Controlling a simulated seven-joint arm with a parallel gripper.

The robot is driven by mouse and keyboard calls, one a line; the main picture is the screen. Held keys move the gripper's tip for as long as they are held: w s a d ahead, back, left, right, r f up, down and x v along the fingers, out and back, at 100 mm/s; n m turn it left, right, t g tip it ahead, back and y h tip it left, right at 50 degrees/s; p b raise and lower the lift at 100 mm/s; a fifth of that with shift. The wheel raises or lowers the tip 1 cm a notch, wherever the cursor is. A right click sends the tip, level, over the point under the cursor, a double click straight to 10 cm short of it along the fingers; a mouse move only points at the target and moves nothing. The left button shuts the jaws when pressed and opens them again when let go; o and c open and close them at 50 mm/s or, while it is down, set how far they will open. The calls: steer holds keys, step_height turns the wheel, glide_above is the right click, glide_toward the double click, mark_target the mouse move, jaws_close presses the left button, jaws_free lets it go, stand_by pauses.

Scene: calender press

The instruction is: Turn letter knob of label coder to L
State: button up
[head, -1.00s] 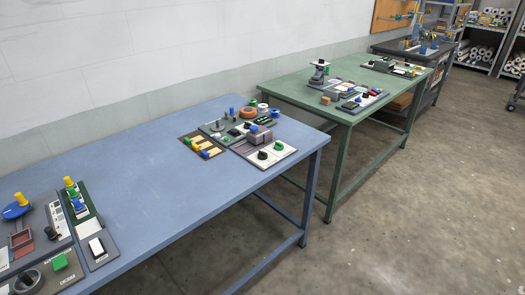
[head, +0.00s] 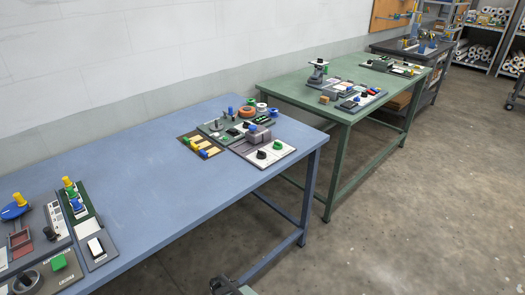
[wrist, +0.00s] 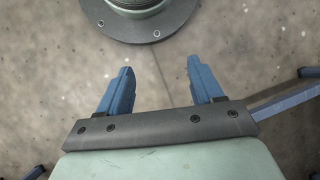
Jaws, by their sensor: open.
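I cannot tell which device is the label coder, and no knob lettering is readable. On the blue table's far end, a pale panel (head: 271,159) carries a black knob (head: 262,154) and a green knob (head: 278,146), with a grey block (head: 258,137) behind them. My gripper (wrist: 159,66) is open in the wrist view, its two blue fingers apart with only bare floor between them. A dark and pale green part of my arm shows at the bottom edge of the head view, in front of the blue table and well away from the panels.
The blue table (head: 150,170) has a wide clear middle. At its near left are several panels with yellow, blue and green parts, including a green button (head: 58,262). A green table (head: 300,95) with more devices stands beyond. Open floor (head: 400,235) lies to the right.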

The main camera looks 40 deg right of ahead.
steer(key=w+d+r+m+t+y, duration=0.1)
steer(key=w+d+r+t, duration=0.1)
steer(key=w+d, duration=0.6)
steer(key=w+d+r+m+t+y, duration=0.15)
steer(key=w+d, duration=0.25)
steer(key=d, duration=0.7)
steer(key=w+d+r+m+t, duration=0.1)
steer(key=d+r+t, duration=0.1)
steer(key=d+r, duration=0.75)
steer(key=w+d+r+m+t, duration=0.1)
steer(key=d+r, duration=0.3)
steer(key=d, duration=1.1)
steer(key=d+r+t+h, duration=0.1)
steer(key=d+r, duration=0.3)
steer(key=r, duration=0.3)
steer(key=d+r+t+h, duration=0.1)
steer(key=d+r+h, duration=0.15)
steer(key=r, duration=0.55)
step_height(320, 180, up, 29)
steer(key=n+t+h, duration=0.2)
steer(key=n, duration=0.5)
glide_above(262, 154)
steer(key=s, duration=0.5)
steer(key=shift+m+g, duration=0.25)
steer(key=x, duration=1.4)
